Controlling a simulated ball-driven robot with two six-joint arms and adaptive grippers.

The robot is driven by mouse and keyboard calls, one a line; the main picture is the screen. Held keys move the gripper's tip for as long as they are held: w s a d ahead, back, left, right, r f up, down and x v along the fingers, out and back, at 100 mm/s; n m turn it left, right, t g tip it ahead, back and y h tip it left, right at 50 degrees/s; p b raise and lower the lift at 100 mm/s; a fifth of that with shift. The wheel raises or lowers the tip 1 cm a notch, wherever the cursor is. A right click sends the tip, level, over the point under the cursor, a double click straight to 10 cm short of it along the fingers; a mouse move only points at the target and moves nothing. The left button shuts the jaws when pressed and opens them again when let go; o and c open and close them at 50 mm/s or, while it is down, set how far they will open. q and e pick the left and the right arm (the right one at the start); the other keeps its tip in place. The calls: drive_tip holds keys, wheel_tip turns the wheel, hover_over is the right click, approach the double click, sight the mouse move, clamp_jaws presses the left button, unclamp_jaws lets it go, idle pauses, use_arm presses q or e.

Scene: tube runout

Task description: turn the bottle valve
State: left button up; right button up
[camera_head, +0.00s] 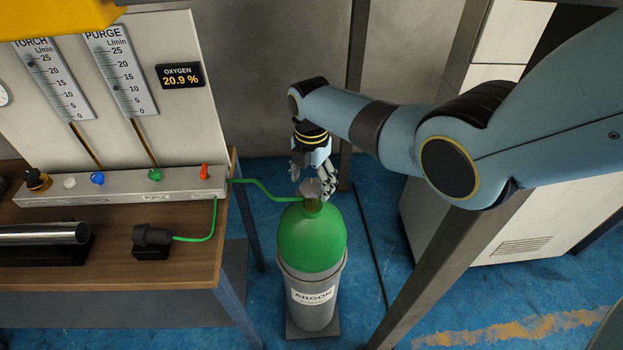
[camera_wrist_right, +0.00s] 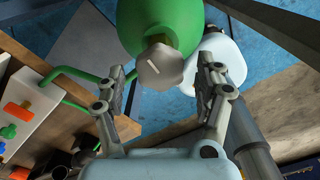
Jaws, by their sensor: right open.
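The argon bottle (camera_head: 312,240) stands upright on the floor, green on top and grey below, with a label. Its valve is a grey lobed knob (camera_head: 311,187) on top, partly covered by my right gripper (camera_head: 312,183). In the right wrist view the knob (camera_wrist_right: 160,67) faces the camera, with a pale line slanting across its face. My right gripper (camera_wrist_right: 162,72) is open, one finger on either side of the knob, with visible gaps. Whether the fingertips reach the knob's depth is hard to tell. My left gripper is not in view.
A green hose (camera_head: 265,187) runs from the bottle's neck to the grey manifold (camera_head: 130,187) on the wooden bench (camera_head: 190,240) at left. A black fitting (camera_head: 152,240) sits on the bench. A steel post (camera_head: 440,270) and a white cabinet (camera_head: 500,235) stand to the right.

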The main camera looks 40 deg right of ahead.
drive_tip(key=shift+r, duration=0.15)
drive_tip(key=shift+r, duration=2.85)
drive_tip(key=shift+r, duration=0.25)
wheel_tip(320, 180, up, 12)
drive_tip(key=shift+f, duration=0.2)
drive_tip(key=shift+s+f, duration=0.1)
